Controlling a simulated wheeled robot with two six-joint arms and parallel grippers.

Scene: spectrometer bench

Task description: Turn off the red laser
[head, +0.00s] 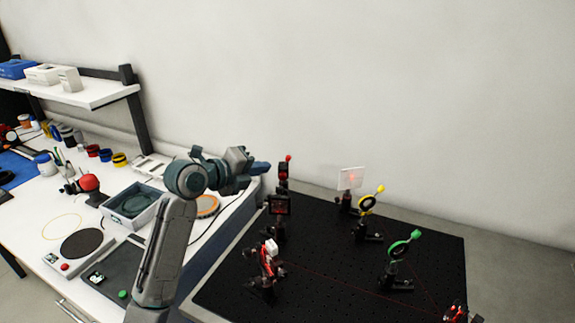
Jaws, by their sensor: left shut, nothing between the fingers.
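My left gripper (262,168) reaches in from the left, shut and empty, at the black board's far left corner. Just right of its tip stands a black mount with a red ball top (283,175); I cannot tell whether they touch. A thin red beam crosses the black board (330,290) between a red-and-white device (268,258) and a red-and-black mount (456,312) at the lower right. A red glow shows on the white screen (350,178). I cannot tell for certain which device is the laser, and no switch is clear. My right gripper is not in view.
The white bench (60,205) at left holds a grey tray (130,207) and a round-plated instrument (80,245).

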